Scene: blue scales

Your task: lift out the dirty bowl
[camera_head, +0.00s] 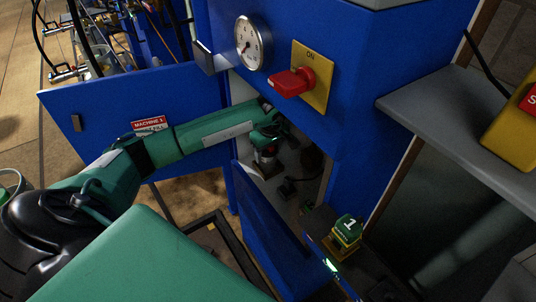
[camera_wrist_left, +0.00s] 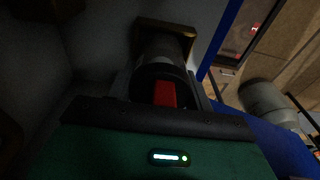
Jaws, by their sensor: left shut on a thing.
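My left arm reaches through the open door into the blue cabinet (camera_head: 410,50). My left gripper (camera_head: 265,153) is inside the dark opening, shut on a grey cylindrical piece that looks like the bowl (camera_head: 264,168). In the left wrist view the bowl (camera_wrist_left: 163,48) sits between the two fingers of the gripper (camera_wrist_left: 162,84), with a brown squarish part at its far end. A red patch (camera_wrist_left: 165,94) shows close to the palm. Dirt on the bowl cannot be made out. My right gripper is not in view.
The open blue door (camera_head: 95,100) bears a red-and-white label. A gauge (camera_head: 253,43) and a red switch handle (camera_head: 293,82) are above the opening. A lower blue panel (camera_head: 265,225) stands open below. A green-and-yellow block marked 1 (camera_head: 346,230) is at the right. A grey shelf (camera_head: 460,105) juts out.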

